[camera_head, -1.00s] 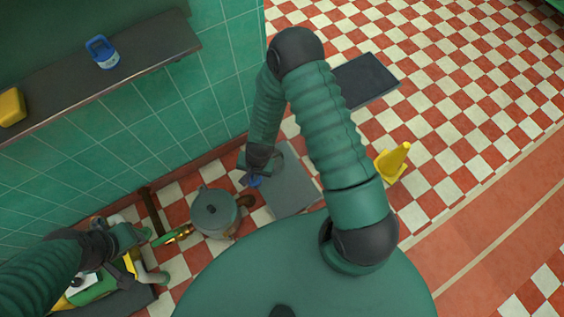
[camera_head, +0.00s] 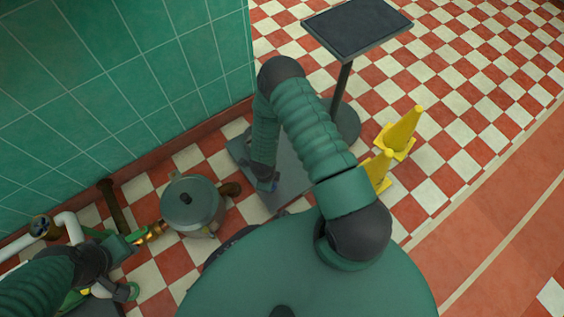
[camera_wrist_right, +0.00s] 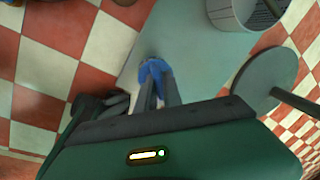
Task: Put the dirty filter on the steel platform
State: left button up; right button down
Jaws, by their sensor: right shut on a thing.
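My right gripper (camera_wrist_right: 158,88) is shut on a small blue thing in the right wrist view. I cannot tell whether this is the dirty filter. It hangs over a flat grey plate (camera_wrist_right: 190,45), which looks like the steel platform and also shows in the head view (camera_head: 290,180). A pale round container (camera_wrist_right: 232,12) with a ribbed inside is at the top of the wrist view, by the plate. In the head view my right forearm hides part of the plate. My left gripper (camera_head: 128,262) is at lower left, near a copper-coloured pipe end; its fingers are unclear.
A lidded pot (camera_head: 190,205) stands on the tiled floor left of the plate. A stand with a dark flat top (camera_head: 357,27) rises beyond the plate on a round base (camera_wrist_right: 265,80). Yellow cones (camera_head: 402,132) stand to its right. A green tiled wall (camera_head: 150,70) bounds the left.

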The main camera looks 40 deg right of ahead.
jog(key=d+f+b, duration=0.1)
jog(key=d+b, duration=0.1)
jog(key=d+f+b, duration=0.2)
jog(key=d, duration=0.1)
jog(key=d+f+b, duration=0.2)
jog(key=d, duration=0.1)
jog(key=shift+d+r, duration=0.1)
jog(key=shift+r, duration=0.2)
jog(key=shift+f, duration=0.2)
jog(key=c, duration=1.5)
grip_release()
jog(key=shift+r, duration=0.1)
